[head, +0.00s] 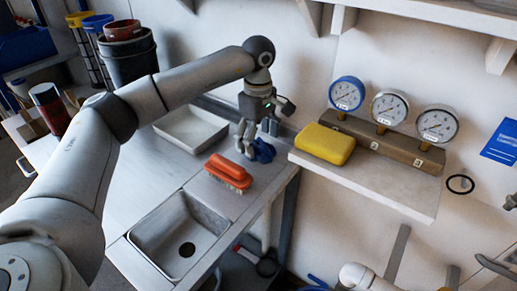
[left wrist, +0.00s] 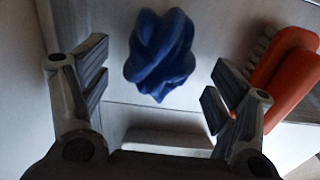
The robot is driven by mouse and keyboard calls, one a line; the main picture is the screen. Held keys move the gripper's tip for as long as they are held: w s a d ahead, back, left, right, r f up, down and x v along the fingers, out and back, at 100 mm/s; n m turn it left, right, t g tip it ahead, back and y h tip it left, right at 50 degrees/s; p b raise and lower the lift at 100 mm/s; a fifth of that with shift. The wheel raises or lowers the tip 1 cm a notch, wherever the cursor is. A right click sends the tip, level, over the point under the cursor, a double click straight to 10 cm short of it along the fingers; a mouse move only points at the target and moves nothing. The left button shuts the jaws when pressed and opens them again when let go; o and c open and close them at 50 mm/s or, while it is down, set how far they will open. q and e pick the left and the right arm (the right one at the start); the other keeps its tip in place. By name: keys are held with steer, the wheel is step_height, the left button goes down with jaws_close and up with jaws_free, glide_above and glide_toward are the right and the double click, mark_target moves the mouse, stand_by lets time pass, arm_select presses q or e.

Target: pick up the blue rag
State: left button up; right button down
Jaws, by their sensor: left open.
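The blue rag (head: 263,151) is a twisted bundle on the counter's right end, beside the orange brush. In the left wrist view the rag (left wrist: 160,54) lies centred between and beyond my fingertips. My left gripper (head: 257,137) is above and close to the rag, and its fingers hide part of it in the head view. In the left wrist view the left gripper (left wrist: 158,92) is open, with one finger on each side and nothing held. My right gripper is not clearly in view.
An orange brush (head: 229,170) lies just left of the rag. A sink (head: 180,235) is in front, and a white tray (head: 190,132) stands behind. A shelf (head: 375,189) with a yellow sponge (head: 325,143) and a gauge block (head: 388,143) is close on the right.

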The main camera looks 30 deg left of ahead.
mark_target(257, 144)
arm_select(q)
step_height(257, 144, down, 2)
steer(key=shift+f, duration=0.2)
steer(key=c, duration=1.1)
steer(key=shift+o, duration=0.2)
arm_select(e)
steer(key=shift+w+r, duration=0.2)
steer(key=shift+r, duration=0.05)
arm_select(q)
steer(key=shift+r, duration=0.1)
